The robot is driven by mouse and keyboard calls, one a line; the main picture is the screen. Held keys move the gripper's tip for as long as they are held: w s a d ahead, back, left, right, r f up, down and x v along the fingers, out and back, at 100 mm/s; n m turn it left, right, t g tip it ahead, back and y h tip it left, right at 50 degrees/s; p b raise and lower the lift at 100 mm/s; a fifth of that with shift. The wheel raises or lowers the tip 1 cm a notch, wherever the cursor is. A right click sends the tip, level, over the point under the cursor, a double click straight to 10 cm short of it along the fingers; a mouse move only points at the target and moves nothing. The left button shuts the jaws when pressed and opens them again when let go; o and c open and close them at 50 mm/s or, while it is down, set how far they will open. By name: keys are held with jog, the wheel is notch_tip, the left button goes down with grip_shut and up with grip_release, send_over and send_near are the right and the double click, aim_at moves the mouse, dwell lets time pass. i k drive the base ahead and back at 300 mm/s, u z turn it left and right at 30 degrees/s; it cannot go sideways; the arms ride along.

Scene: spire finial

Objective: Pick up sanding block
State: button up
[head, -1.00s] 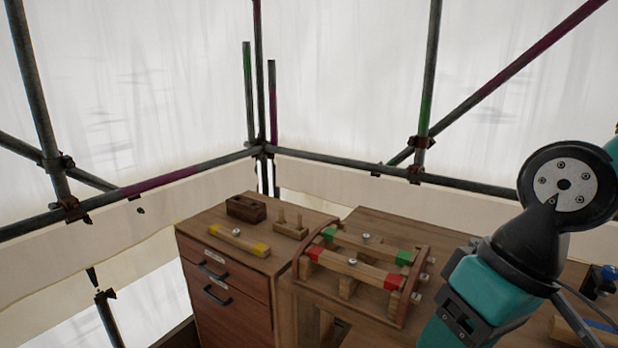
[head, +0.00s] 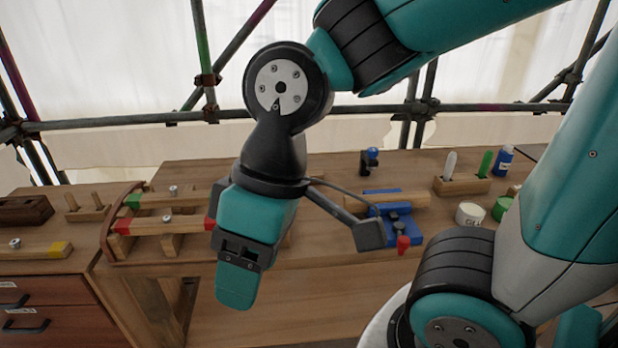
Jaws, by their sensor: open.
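I cannot pick out a sanding block for certain in the head view. A dark brown wooden block with hollows in its top (head: 22,211) lies on the drawer cabinet at the far left, but I cannot tell whether it is the sanding block. My gripper (head: 237,288) points down in front of the workbench, right of the cabinet. It is seen side-on, open, with nothing visible held. My arm hides part of the bench behind it.
The workbench (head: 330,262) holds a wooden rack with red- and green-marked bars (head: 160,224), a blue vise (head: 392,222) with a wooden cylinder, a holder with upright tools (head: 462,185), a blue bottle (head: 503,160) and a white jar (head: 469,214). Scaffold poles stand behind.

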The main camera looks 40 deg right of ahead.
aim_at(314, 173)
jog(key=z, duration=1.15)
jog(key=i, duration=1.35)
jog(key=u, duration=0.65)
